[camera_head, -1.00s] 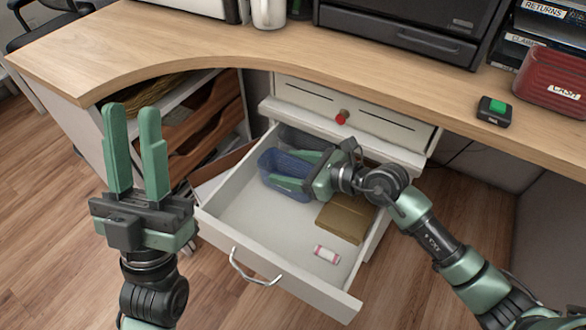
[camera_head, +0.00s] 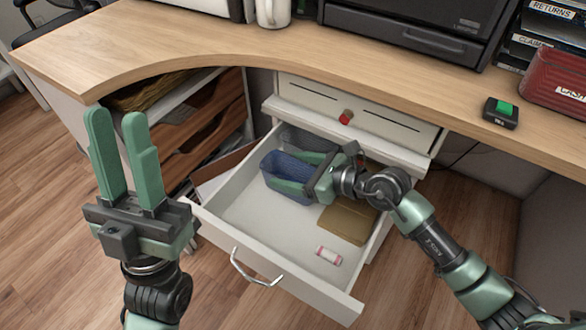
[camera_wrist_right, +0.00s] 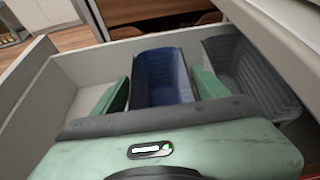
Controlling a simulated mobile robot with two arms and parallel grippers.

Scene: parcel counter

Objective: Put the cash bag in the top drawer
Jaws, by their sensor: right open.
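The red cash bag (camera_head: 556,80) with white lettering sits on the counter at the far right, partly cut off by the picture edge. Below the counter, a white drawer (camera_head: 238,240) stands pulled out under a white panel (camera_head: 385,125) with a red knob. My right gripper (camera_head: 300,173) is open inside this drawer, at the blue bin (camera_head: 277,163). In the right wrist view, the blue bin (camera_wrist_right: 162,78) shows between the fingers; contact is unclear. My left gripper (camera_head: 121,160) is open and empty, raised left of the drawer, fingers up.
The drawer also holds a brown envelope (camera_head: 347,220), a small white-and-red roll (camera_head: 328,255) and a grey bin (camera_wrist_right: 245,75). A black box with a green button (camera_head: 501,112) stands beside the cash bag. The counter's middle (camera_head: 300,50) is clear.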

